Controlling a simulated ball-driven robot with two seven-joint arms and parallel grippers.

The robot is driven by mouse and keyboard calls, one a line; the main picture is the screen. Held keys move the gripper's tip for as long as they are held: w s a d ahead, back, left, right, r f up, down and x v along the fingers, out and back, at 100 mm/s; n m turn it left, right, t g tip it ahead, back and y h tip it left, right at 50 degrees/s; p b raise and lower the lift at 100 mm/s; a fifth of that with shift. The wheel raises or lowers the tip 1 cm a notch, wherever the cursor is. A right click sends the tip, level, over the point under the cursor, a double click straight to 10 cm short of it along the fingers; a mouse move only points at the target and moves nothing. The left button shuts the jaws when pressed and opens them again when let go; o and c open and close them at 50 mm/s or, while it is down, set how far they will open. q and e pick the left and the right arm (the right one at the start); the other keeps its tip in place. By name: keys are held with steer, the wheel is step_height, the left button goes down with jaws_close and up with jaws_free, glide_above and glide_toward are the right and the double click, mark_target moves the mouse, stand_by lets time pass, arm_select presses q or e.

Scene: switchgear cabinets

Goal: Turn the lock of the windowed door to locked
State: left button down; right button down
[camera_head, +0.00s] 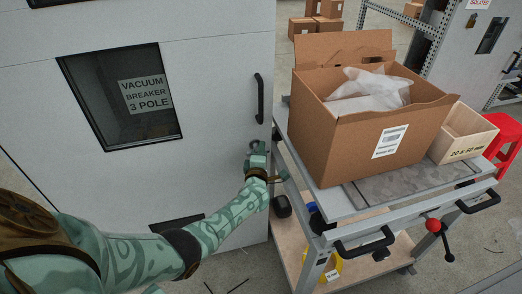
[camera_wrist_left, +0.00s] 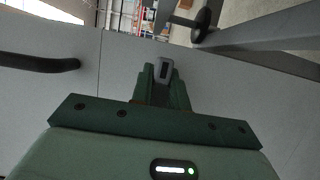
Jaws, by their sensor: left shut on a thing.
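The windowed door (camera_head: 216,75) is a grey cabinet door with a dark window (camera_head: 122,96) reading "VACUUM BREAKER 3 POLE". It looks closed. Its black handle (camera_head: 260,98) is upright near the right edge and also shows in the left wrist view (camera_wrist_left: 38,63). My left gripper (camera_head: 258,148) is at the door's right edge, below the handle. In the left wrist view its fingers (camera_wrist_left: 163,85) are shut on a small grey lock piece (camera_wrist_left: 163,70). The rest of the lock is hidden by the fingers, and I cannot tell its turn. My right gripper is out of view.
A grey trolley (camera_head: 352,206) stands close to the right of my left gripper. It carries an open cardboard box (camera_head: 345,140) and a wooden crate (camera_head: 467,135). A red stool (camera_head: 507,130) stands behind at the right.

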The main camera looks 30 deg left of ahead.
arm_select(q)
steer(key=shift+f, duration=0.1)
steer(key=c, duration=1.4)
jaws_free()
steer(key=shift+o, duration=0.2)
steer(key=p+v, duration=0.5)
steer(key=v, duration=1.1)
steer(key=shift+p, duration=0.3)
steer(key=shift+s+d, duration=0.1)
